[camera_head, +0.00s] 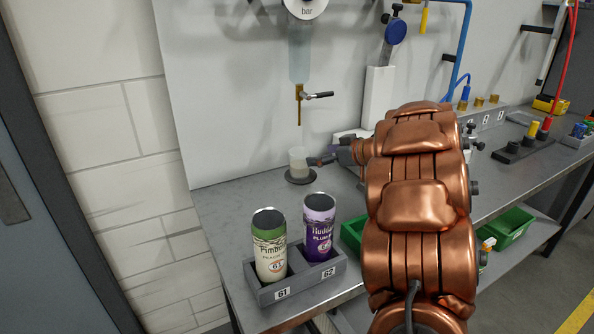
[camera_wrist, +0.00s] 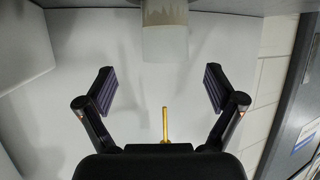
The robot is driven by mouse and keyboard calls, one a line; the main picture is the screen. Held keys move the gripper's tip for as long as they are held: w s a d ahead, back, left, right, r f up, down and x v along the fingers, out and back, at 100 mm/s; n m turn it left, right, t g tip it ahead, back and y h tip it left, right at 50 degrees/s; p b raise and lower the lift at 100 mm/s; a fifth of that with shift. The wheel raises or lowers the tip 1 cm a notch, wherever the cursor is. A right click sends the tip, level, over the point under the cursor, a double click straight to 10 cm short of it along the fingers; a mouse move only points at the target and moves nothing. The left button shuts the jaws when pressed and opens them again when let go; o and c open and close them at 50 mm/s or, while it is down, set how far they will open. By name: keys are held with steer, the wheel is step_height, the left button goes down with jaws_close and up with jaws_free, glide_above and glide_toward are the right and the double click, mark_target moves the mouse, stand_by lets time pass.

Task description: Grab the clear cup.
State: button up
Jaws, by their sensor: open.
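The clear cup (camera_head: 299,160) stands upright on a dark round coaster (camera_head: 300,177) near the back of the grey bench. It looks partly filled with something pale. In the wrist view, which is upside down, the cup (camera_wrist: 165,42) shows at the top centre, beyond the fingertips and roughly midway between them. My gripper (camera_head: 320,160) is just right of the cup in the head view, its far finger partly hidden. In the wrist view my gripper (camera_wrist: 160,88) is open with nothing between its dark ridged pads.
A brass tap (camera_head: 299,107) hangs above the cup; it also shows in the wrist view (camera_wrist: 165,122). A grey holder (camera_head: 318,278) with a green can (camera_head: 269,245) and a purple can (camera_head: 319,228) stands at the front. Bench left of the cup is clear.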

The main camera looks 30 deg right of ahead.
mark_target(300, 154)
steer(key=x, duration=0.4)
steer(key=a+x, duration=0.1)
steer(key=x, duration=0.1)
steer(key=shift+w+a+r, duration=0.15)
steer(key=shift+w+r, duration=0.1)
steer(key=shift+w, duration=0.05)
steer(key=shift+w+f, duration=0.2)
steer(key=shift+w, duration=0.35)
steer(key=c, duration=1.4)
steer(key=shift+r, duration=0.15)
